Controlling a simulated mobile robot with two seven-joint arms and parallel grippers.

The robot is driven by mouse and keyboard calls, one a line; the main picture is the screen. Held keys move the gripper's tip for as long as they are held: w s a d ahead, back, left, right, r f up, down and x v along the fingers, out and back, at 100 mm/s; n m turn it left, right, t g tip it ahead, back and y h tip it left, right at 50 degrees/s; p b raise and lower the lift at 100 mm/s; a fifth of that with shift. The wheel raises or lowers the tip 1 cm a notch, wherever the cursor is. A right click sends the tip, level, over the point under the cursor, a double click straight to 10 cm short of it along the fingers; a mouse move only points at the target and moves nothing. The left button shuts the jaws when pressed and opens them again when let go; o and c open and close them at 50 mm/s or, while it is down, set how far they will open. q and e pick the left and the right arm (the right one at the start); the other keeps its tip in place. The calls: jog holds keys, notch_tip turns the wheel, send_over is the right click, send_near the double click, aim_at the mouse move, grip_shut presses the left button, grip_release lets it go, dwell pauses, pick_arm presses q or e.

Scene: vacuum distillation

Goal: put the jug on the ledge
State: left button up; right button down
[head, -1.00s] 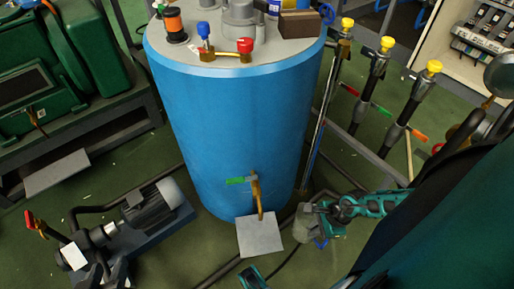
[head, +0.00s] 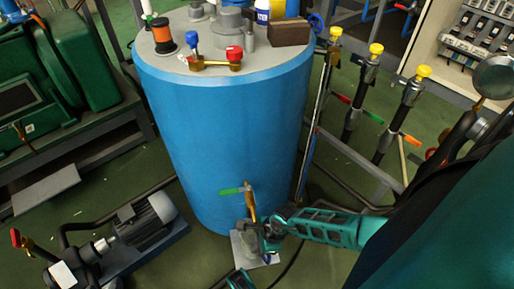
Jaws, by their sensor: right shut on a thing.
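The jug (head: 252,238) is small and greyish, and it is partly hidden by my right gripper and its arm. My right gripper (head: 266,238) is shut on the jug, low in front of the blue tank. The ledge (head: 240,250) is a small light-grey plate at the foot of the tank, below a tap with a green handle. In the picture the jug overlaps the ledge, under the tap. I cannot tell whether it touches the plate.
The blue tank (head: 225,140) fills the middle. The brass tap (head: 250,200) with its green handle is close to my right gripper. A motor pump (head: 140,225) stands at the lower left. Pipes with yellow caps (head: 376,50) and a frame stand at the right.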

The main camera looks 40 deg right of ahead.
jog(key=shift+f, duration=0.45)
jog(key=shift+r, duration=0.1)
jog(key=c, duration=1.2)
grip_release()
jog(key=shift+c, duration=0.2)
pick_arm(q)
jog(key=shift+w+d+r, duration=0.15)
jog(key=shift+d, duration=0.05)
pick_arm(e)
jog(key=p+v, duration=0.4)
jog(key=v, duration=0.2)
jog(key=shift+r, duration=0.25)
pick_arm(q)
jog(key=r+p, duration=0.1)
jog(key=a+r+p, duration=0.1)
jog(key=s+r, duration=0.1)
jog(key=shift+a+r+p, duration=0.25)
jog(key=shift+a+p, duration=0.1)
jog(key=shift+p, duration=0.05)
pick_arm(e)
jog(key=v, duration=0.5)
jog(key=shift+s+d+r, duration=0.1)
jog(key=shift+d+r, duration=0.05)
jog(key=shift+r, duration=0.05)
